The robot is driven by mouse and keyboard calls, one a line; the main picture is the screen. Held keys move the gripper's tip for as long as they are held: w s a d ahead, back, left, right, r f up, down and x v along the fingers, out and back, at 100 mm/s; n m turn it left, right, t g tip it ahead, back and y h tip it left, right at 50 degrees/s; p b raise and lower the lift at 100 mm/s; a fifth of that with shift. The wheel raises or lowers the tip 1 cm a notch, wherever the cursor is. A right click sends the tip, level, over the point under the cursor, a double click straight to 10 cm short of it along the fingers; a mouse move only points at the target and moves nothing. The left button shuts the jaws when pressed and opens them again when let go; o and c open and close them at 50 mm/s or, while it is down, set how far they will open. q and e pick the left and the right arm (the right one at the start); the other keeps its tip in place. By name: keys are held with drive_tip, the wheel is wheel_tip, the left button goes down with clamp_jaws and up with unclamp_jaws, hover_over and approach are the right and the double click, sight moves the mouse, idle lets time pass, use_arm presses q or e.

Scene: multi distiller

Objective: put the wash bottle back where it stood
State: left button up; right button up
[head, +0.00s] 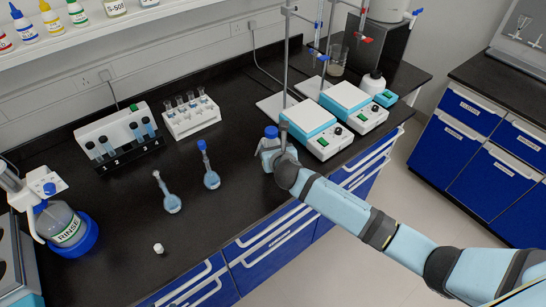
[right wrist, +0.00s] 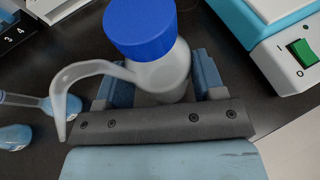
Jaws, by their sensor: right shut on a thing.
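The wash bottle (head: 267,146) has a translucent white body and a blue cap, and is near the front edge of the black bench, left of the hotplates. In the right wrist view the bottle (right wrist: 165,70) shows its cap and a bent white spout reaching to the left. My right gripper (right wrist: 160,85) is shut on the bottle's body, one finger on each side. In the head view my right gripper (head: 272,152) partly covers the bottle. The bottle's base is hidden, so I cannot tell whether it touches the bench. My left gripper is not in view.
Two flasks, one open (head: 172,203) and one blue-stoppered (head: 211,180), stand left of the bottle. A white cap (head: 158,248) lies in front. Hotplates (head: 318,128) are close right.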

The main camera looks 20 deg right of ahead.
wheel_tip(320, 180, down, 4)
drive_tip(key=shift+r, duration=0.1)
drive_tip(key=o, duration=0.7)
drive_tip(key=shift+o, duration=0.2)
